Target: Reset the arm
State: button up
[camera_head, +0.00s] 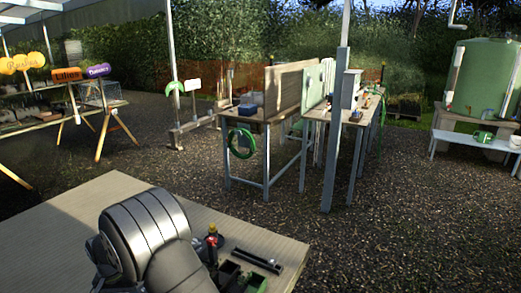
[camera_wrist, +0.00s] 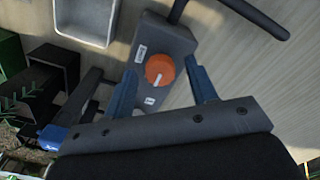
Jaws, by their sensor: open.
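My gripper (camera_wrist: 160,66) shows in the wrist view with its two blue fingers spread apart and nothing held between them. Beyond the fingers is a grey box (camera_wrist: 178,42) with an orange knob (camera_wrist: 160,70) and small white labels. The knob appears in the gap between the fingers; I cannot tell how far off it is. In the head view my grey arm rises at the front left of the wooden table (camera_head: 95,200), and my gripper is hidden there.
A grey tray (camera_wrist: 84,18) and dark bins at the left lie near the gripper in the wrist view. A dark bar (camera_head: 258,260) lies on the table beside green-edged black bins (camera_head: 230,272). A small red-topped item (camera_head: 212,232) stands by my arm. The table's left part is clear.

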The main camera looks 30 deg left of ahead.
jog(key=shift+m, duration=1.9)
jog(key=o, duration=1.1)
jog(key=shift+c, duration=0.2)
jog(key=w+r+m, duration=0.4)
jog(key=w+r, duration=1.4)
jog(key=w, duration=0.2)
notch_tip(320, 180, down, 9)
jog(key=shift+w+f, duration=0.2)
jog(key=shift+w, duration=0.05)
